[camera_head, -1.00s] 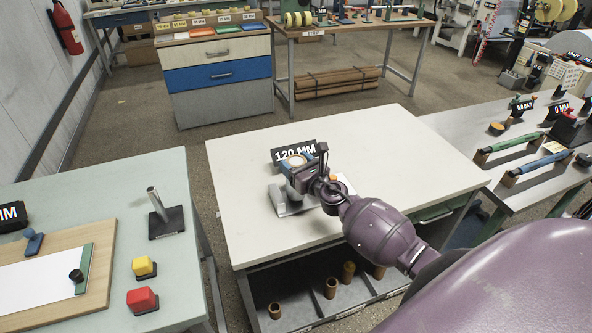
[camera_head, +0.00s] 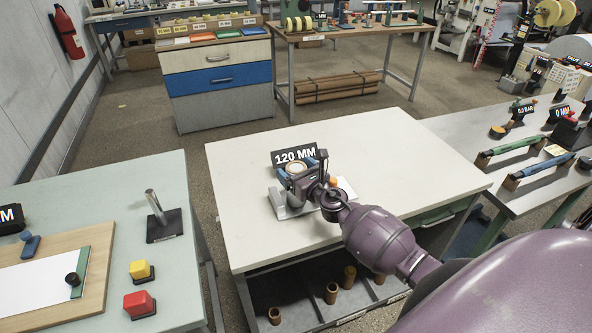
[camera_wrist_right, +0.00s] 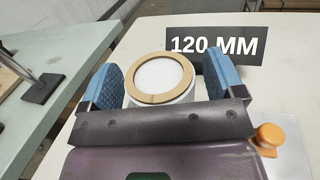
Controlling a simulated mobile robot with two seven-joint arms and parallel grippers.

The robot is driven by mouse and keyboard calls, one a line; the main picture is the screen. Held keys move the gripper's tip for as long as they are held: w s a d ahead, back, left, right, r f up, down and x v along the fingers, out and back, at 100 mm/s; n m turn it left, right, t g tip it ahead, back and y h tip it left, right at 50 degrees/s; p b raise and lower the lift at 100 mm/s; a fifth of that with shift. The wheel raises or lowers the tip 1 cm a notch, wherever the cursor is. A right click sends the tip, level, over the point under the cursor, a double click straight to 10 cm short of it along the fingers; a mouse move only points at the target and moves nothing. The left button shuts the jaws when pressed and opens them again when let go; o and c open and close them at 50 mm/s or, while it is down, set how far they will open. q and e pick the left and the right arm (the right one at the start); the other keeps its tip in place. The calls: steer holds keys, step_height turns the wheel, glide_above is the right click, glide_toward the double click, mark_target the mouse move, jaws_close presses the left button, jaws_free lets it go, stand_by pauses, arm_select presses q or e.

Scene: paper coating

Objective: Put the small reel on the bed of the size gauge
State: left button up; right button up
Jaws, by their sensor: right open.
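The small reel (camera_wrist_right: 163,78), a white roll with a tan ring on its end, stands between the fingers of my right gripper (camera_wrist_right: 164,84) in the right wrist view. A gap shows on both sides, so the gripper is open around it. My right gripper (camera_head: 302,168) hides much of the gauge. The reel's underside is hidden, so its contact with the bed cannot be seen. My left gripper is out of view.
The pale table (camera_head: 375,140) is clear around the gauge. An orange knob (camera_wrist_right: 269,135) is close to the gripper's right side. A bench with a board (camera_head: 100,296) and yellow and red buttons stands left; a bench with green and blue handles (camera_head: 541,172) stands right.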

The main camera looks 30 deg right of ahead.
steer(key=shift+r, duration=0.2)
steer(key=s, duration=1.2)
steer(key=s+a+f+m+g, duration=0.2)
steer(key=s+m, duration=0.4)
steer(key=m, duration=0.5)
steer(key=s+a+f+m+g, duration=0.2)
steer(key=s+a+f+m, duration=0.3)
steer(key=m, duration=0.7)
steer(key=s+a+f+m+g, duration=0.2)
steer(key=s+f+m, duration=0.4)
steer(key=m, duration=0.6)
steer(key=shift+s+a+f+h, duration=0.3)
steer(key=shift+s+a+f, duration=0.1)
steer(key=shift+a, duration=0.25)
